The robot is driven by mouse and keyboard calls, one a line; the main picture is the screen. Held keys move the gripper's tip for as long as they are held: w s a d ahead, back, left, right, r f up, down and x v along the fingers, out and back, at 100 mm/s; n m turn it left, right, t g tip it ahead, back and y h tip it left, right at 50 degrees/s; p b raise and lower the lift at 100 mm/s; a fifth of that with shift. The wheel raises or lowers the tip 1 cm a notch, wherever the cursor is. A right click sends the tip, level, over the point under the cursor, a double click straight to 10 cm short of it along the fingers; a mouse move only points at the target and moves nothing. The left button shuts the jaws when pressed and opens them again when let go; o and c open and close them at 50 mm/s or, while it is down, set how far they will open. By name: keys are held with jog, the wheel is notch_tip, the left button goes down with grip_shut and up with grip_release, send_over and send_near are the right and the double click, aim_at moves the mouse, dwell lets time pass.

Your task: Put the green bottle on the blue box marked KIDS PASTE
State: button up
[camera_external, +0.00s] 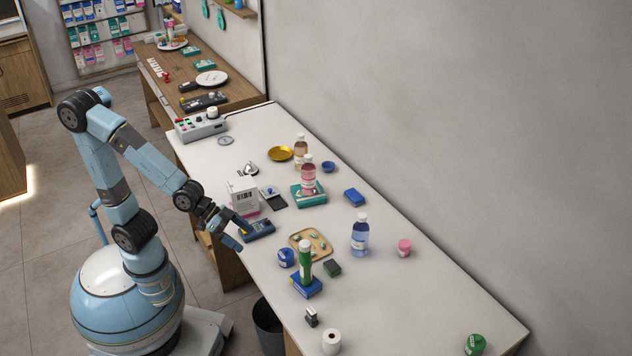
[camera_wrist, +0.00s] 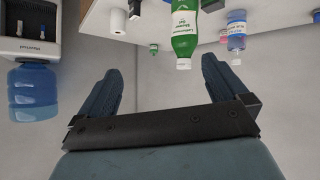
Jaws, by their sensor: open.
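The green bottle (camera_external: 305,258) stands upright in the front middle of the white counter in the external view. It appears to rest on a blue box (camera_external: 306,288) with some yellow on it; the lettering is too small to read. The wrist view shows the green bottle (camera_wrist: 185,30) upside down at the top, its white cap pointing down in the picture. The blue box is not seen there. My gripper (camera_external: 243,236) is open and empty near the counter's left edge, left of the bottle and apart from it. Its spread fingers show in the wrist view (camera_wrist: 163,72).
A blue jar (camera_external: 286,257), a wooden tray (camera_external: 296,239) and a dark green block (camera_external: 332,268) stand close around the bottle. A clear blue bottle (camera_external: 359,236) is to its right. The counter's right side is mostly clear.

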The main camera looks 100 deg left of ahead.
jog(key=s+a+r+g, duration=0.1)
jog(key=s+r+g, duration=0.1)
jog(key=s, duration=0.9)
jog(key=s+a+r+m+g, duration=0.1)
jog(key=s+r+g, duration=0.2)
jog(key=s, duration=0.8)
jog(key=shift+a+r+m+y, duration=0.3)
jog(key=shift+y, duration=0.1)
